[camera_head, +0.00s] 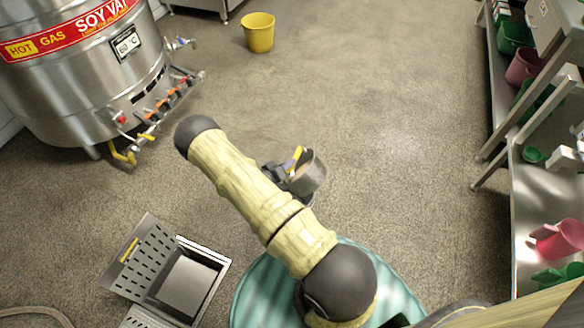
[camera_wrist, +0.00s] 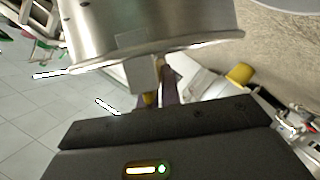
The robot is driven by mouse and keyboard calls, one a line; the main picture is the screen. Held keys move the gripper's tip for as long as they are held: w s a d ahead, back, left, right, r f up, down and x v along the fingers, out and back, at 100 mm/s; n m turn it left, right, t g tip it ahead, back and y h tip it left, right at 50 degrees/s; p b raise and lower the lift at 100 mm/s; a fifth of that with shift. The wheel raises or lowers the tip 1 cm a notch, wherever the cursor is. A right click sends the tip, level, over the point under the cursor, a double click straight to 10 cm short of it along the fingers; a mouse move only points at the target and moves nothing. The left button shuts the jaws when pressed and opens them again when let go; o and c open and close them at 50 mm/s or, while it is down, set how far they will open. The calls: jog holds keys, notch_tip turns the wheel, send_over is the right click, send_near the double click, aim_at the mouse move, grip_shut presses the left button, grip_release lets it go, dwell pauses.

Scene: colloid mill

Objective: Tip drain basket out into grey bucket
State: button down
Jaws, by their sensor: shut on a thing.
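My gripper (camera_wrist: 158,82) is shut on a tab at the rim of a metal round vessel, which I take for the drain basket (camera_wrist: 150,25). In the head view the drain basket (camera_head: 310,174) is held beside my arm, over the floor and apart from the drain. It looks tilted, and its contents cannot be made out. My gripper (camera_head: 287,172) is partly hidden by my arm in the head view. I cannot make out a grey bucket for sure. A pale edge shows at the top right of the wrist view, too little to name.
An open floor drain (camera_head: 222,258) with its slotted cover (camera_head: 150,262) raised lies at lower left. A steel soy vat (camera_head: 85,75) stands at upper left. A yellow bucket (camera_head: 258,33) stands at the back. A steel shelf (camera_head: 548,195) runs along the right. The middle floor is clear.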

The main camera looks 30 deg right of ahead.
jog(key=w+f+n+b, duration=0.1)
jog(key=b, duration=0.1)
jog(key=w+a+f+n+h+b, duration=0.1)
jog(key=n+b, duration=0.1)
jog(key=b, duration=0.1)
jog(key=w+a+f+n+h+b, duration=0.1)
jog(key=f+b, duration=0.1)
jog(key=shift+a+f+n+g+b, duration=0.1)
jog(key=shift+a+n+g+b, duration=0.2)
jog(key=shift+g, duration=0.1)
jog(key=shift+d, duration=0.1)
dwell(2.2)
notch_tip(320, 180, up, 6)
jog(key=m+t+y+p, duration=0.3)
jog(key=m+y+p, duration=0.2)
jog(key=m+p, duration=0.6)
jog(key=shift+t+p, duration=0.4)
jog(key=shift+p, duration=0.35)
jog(key=shift+w, duration=0.1)
